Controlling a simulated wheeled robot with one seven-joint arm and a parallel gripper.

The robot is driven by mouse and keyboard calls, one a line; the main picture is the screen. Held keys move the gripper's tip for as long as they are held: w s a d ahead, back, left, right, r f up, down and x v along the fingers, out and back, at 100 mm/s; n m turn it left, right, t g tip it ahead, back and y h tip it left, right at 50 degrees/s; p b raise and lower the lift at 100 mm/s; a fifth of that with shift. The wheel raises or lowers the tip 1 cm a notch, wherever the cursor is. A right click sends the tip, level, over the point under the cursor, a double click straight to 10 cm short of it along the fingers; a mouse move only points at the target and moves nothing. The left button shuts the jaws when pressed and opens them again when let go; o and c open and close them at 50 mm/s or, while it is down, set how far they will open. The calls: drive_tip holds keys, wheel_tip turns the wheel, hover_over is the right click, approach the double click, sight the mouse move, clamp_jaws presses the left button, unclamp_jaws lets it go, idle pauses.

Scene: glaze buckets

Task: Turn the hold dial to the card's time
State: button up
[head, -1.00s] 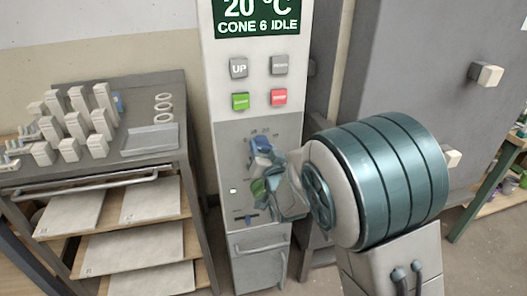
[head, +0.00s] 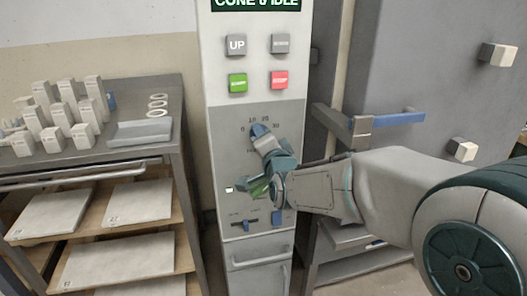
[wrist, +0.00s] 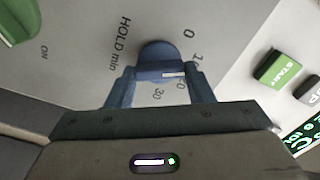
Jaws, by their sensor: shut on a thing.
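The hold dial (wrist: 158,50) is a blue knob with a raised bar, on the grey panel beside the print "HOLD min". My gripper (wrist: 160,74) is shut on the bar, one finger at each end. A white mark on the bar lies toward the right finger, on the side of the 10 and the partly hidden 20; its exact reading is unclear. The 0 and 30 also show. In the head view the dial (head: 258,130) is partly covered by my gripper (head: 264,143). I cannot make out a time card in these frames.
Above the dial are the UP button (head: 237,45), green START button (head: 237,81) and red button (head: 279,79). A green control (wrist: 15,22) marked ON lies near the dial. A shelf rack (head: 188,130) stands left; a blue-handled bar (head: 395,119) juts out right.

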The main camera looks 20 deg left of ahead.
drive_tip(key=shift+m+b, duration=0.45)
drive_tip(key=shift+m, duration=0.05)
drive_tip(key=o, duration=1)
drive_tip(key=v, duration=1.4)
drive_tip(key=shift+a, duration=0.15)
